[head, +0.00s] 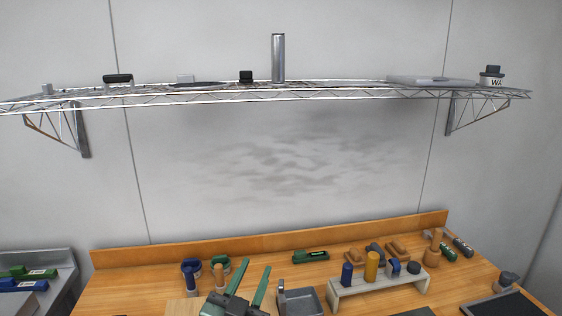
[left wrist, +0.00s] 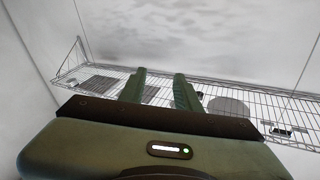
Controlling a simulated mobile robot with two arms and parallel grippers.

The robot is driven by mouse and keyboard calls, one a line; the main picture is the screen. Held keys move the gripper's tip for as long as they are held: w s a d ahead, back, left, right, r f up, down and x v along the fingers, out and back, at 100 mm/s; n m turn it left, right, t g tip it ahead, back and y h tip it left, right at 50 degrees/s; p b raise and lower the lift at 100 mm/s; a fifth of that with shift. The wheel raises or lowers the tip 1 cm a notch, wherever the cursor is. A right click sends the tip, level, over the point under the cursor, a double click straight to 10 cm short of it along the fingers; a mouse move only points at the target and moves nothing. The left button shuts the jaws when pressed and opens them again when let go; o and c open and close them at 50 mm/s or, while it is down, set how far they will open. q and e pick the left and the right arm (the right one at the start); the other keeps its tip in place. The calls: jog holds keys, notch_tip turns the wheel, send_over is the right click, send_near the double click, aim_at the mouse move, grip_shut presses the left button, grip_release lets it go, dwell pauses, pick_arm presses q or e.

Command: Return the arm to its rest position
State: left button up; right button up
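My left gripper (head: 248,286) shows at the bottom of the head view, above the wooden bench. Its two green fingers point up and stand apart, with nothing between them. In the left wrist view the same two fingers (left wrist: 160,92) are spread apart and empty, with the wire shelf behind them. My right gripper is not in either view.
A wire shelf (head: 330,92) on the wall holds a metal cylinder (head: 278,57) and several small items. The wall between shelf and bench is clear.

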pick_arm(q)
jog(key=s+a+f+n+g+y, duration=0.2)
jog(key=s+a+f+g, duration=0.3)
jog(key=f, duration=0.5)
jog(key=s+a+f+n+g+y, duration=0.25)
jog(key=s+a+f, duration=0.4)
jog(key=f, duration=0.35)
jog(key=s+a+f+g, duration=0.2)
jog(key=s+f+g, duration=0.2)
jog(key=s, duration=0.5)
jog(key=s+a+f+g, duration=0.2)
jog(key=s+f+g, duration=0.15)
jog(key=s, duration=0.65)
notch_tip(320, 180, down, 33)
jog(key=s+g+b, duration=0.2)
jog(key=b, duration=0.4)
jog(key=s+a+f+b, duration=0.2)
jog(key=s+f+b, duration=0.2)
jog(key=s+f, duration=1.1)
notch_tip(320, 180, down, 4)
jog(key=shift+s+a+f+m+g, duration=0.2)
jog(key=shift+s+f+m+g, duration=0.05)
jog(key=shift+s+m+g, duration=0.2)
